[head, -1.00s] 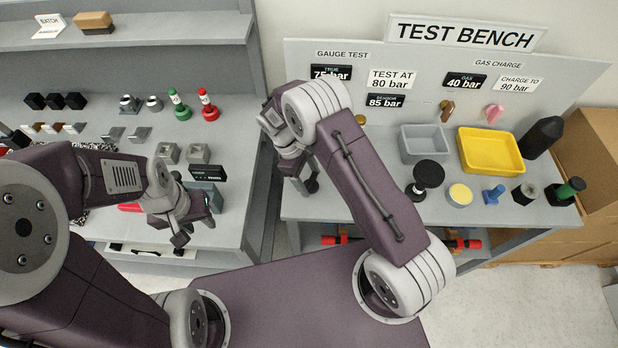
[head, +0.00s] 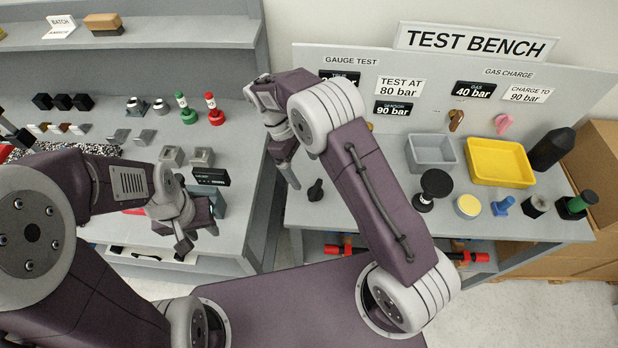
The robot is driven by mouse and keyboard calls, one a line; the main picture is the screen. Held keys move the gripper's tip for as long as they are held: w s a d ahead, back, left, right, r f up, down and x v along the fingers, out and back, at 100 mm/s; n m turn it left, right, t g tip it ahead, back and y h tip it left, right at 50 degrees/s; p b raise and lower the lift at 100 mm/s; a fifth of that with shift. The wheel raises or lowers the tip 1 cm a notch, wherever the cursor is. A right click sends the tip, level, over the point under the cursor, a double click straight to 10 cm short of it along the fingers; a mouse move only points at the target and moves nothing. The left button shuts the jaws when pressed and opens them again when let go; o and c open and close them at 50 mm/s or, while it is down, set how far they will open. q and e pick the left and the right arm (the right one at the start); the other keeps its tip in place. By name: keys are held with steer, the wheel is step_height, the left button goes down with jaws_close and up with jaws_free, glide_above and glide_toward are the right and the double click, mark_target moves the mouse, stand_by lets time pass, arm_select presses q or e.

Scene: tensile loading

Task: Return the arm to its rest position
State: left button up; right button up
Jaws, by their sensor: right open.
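My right gripper (head: 288,172) hangs at the end of the raised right arm, above the gap between the left workbench and the test bench. Its jaws are open and hold nothing that I can see. My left gripper (head: 184,238) is low over the front edge of the left workbench (head: 235,215), in front of a dark device (head: 210,177). Its fingers are small and partly hidden by the wrist, so I cannot tell whether they are apart or hold anything.
The test bench holds a grey tray (head: 432,137), a yellow tray (head: 527,182), a black round-topped part (head: 436,184) and a small black part (head: 316,190) close right of my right gripper.

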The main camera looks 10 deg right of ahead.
steer(key=shift+r, duration=0.25)
steer(key=s+d+r+m+y, duration=0.1)
steer(key=s+d+r+m, duration=0.2)
steer(key=d+r, duration=0.5)
steer(key=s+f+m+t+y, duration=0.1)
steer(key=s+f+m+t, duration=0.1)
steer(key=s, duration=0.4)
steer(key=s+d+f+m+t+y, duration=0.1)
steer(key=s+f+m, duration=0.3)
steer(key=s+m, duration=0.2)
steer(key=shift+t+y+b, duration=0.3)
steer(key=shift+t+y, duration=0.1)
